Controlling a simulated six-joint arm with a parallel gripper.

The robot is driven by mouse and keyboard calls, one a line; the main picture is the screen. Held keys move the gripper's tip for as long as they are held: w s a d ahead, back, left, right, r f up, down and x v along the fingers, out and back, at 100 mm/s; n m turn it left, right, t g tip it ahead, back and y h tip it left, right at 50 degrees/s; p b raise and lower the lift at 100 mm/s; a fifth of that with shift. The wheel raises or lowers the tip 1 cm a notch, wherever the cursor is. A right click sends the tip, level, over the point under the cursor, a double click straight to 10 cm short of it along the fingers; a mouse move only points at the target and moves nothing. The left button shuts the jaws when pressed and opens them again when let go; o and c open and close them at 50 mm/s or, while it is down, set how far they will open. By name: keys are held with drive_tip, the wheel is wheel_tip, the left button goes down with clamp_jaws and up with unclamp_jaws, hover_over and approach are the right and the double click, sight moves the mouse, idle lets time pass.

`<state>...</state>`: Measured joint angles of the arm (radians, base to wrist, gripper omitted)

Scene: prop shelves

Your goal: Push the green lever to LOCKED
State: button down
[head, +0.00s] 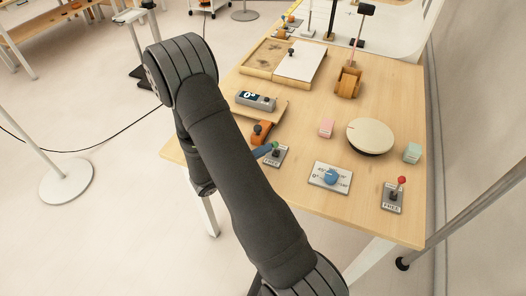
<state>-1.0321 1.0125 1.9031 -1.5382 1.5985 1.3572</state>
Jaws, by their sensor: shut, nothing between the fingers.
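The green lever (275,145) shows just right of my dark arm, on a small grey base plate (278,160). Its knob is small and points up. The label on its plate appears to read FREE. My arm crosses the picture in front of the table's left side and hides part of the area beside the lever. My gripper is hidden behind the arm, so its fingers and any contact with the lever cannot be seen. A blue-grey piece (263,151) shows between the arm and the lever; I cannot tell what it is.
A red-knobbed lever (401,181) stands at the front right, its label reading FREE. A blue dial (331,176) lies between the levers. A round disc (370,134), pink block (327,128), mint block (412,153), display box (256,101) and orange object (261,132) are nearby.

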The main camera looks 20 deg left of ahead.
drive_tip(key=shift+w+r+n+g+y, duration=0.65)
drive_tip(key=shift+w+g, duration=0.25)
drive_tip(key=shift+g, duration=0.2)
drive_tip(key=shift+w+r+n+g+y, duration=0.25)
drive_tip(key=shift+w+n+g, duration=0.25)
drive_tip(key=shift+g, duration=0.1)
drive_tip(key=shift+f, duration=0.1)
drive_tip(key=shift+r, duration=0.8)
drive_tip(key=w+r+v, duration=0.1)
drive_tip(key=r+v, duration=0.1)
drive_tip(key=v, duration=1.2)
